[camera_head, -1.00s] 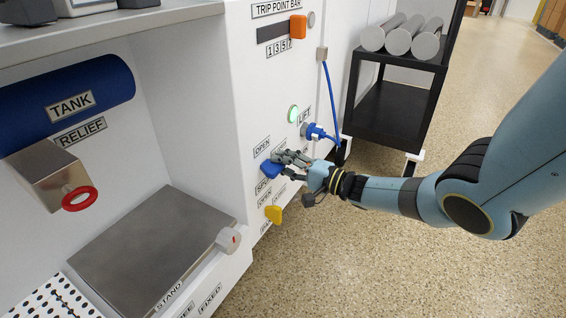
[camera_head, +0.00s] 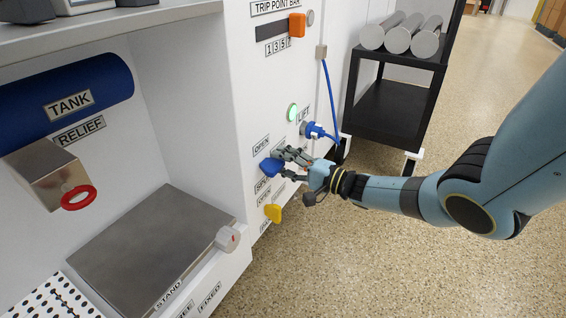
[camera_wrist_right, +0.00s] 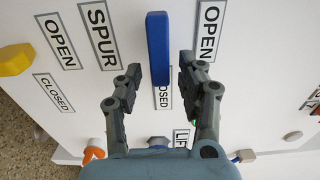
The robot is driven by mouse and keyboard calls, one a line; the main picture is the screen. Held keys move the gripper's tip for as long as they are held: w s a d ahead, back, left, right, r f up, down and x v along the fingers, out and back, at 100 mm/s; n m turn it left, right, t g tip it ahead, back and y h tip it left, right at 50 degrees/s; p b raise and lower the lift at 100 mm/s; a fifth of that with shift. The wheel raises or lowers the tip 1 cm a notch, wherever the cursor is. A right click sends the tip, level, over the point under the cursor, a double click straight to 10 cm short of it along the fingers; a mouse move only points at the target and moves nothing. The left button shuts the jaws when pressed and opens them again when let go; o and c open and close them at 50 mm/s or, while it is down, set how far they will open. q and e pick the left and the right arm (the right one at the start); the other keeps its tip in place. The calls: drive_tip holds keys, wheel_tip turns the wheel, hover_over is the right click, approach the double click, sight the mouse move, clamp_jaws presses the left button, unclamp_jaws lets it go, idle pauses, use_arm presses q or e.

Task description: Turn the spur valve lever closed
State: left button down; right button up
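The blue lever (camera_head: 271,167) is on the white panel, with the OPEN label above it and the SPUR label below. In the right wrist view the blue lever (camera_wrist_right: 158,48) stands lengthwise between the fingers, its near end partly covering a CLOSED label (camera_wrist_right: 163,96). My right gripper (camera_head: 282,164) is at the panel, just right of the lever. In the wrist view the right gripper (camera_wrist_right: 161,70) is open, one finger on each side of the lever, with a visible gap on both sides. My left gripper is not in view.
A yellow lever (camera_head: 273,213) sits just below. A blue plug (camera_head: 313,130) with a hanging cable and a green-lit button (camera_head: 292,112) are above. A black cart (camera_head: 393,110) with metal cylinders stands at the right. Open floor lies below it.

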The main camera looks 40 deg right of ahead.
drive_tip(key=v, duration=1.1)
drive_tip(key=shift+s, duration=0.35)
drive_tip(key=shift+d, duration=0.1)
